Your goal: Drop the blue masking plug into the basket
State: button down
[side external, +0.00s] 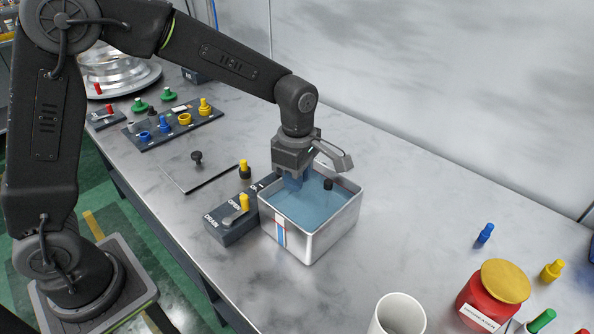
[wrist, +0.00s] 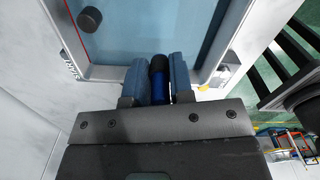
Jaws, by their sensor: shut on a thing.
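My gripper (side external: 291,184) hangs over a square metal tank (side external: 312,240) filled with blue liquid. In the wrist view my gripper (wrist: 158,64) is shut on a blue masking plug (wrist: 160,88) with a black end, which lies between the two blue-grey fingers. The plug is hidden by the fingers in the side view. I cannot make out a separate basket. A black knob (side external: 328,184) stands up inside the tank near its back right, and this knob also shows in the wrist view (wrist: 91,18).
A drain control box (side external: 232,222) with yellow handles adjoins the tank's left side. A tray (side external: 172,124) of colored plugs lies further back. Another blue plug (side external: 485,234), a red jar (side external: 488,298) and a white cup (side external: 398,316) stand at the right. The table behind the tank is clear.

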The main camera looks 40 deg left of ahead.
jog(key=shift+f, duration=0.1)
jog(key=c, duration=0.9)
grip_release()
notch_tip(320, 180, up, 13)
jog(key=s+a+r+m+t, duration=0.1)
jog(key=s+a+r+m, duration=0.1)
jog(key=s+m, duration=0.3)
jog(key=s+a+r+m+t, duration=0.2)
jog(key=s+a+m, duration=0.1)
jog(key=s+m, duration=0.15)
jog(key=s+a+f+m+t, duration=0.1)
jog(key=s+m, duration=0.2)
jog(key=s+a+f+m, duration=0.1)
jog(key=s+f+m, duration=0.1)
jog(key=s+m, duration=0.2)
jog(key=s+f+m+t, duration=0.1)
jog(key=s+m, duration=0.2)
jog(key=m, duration=0.1)
jog(key=shift+s+a+f+m+t, duration=0.25)
jog(key=shift+s+a+f+t, duration=0.05)
jog(key=shift+a, duration=0.1)
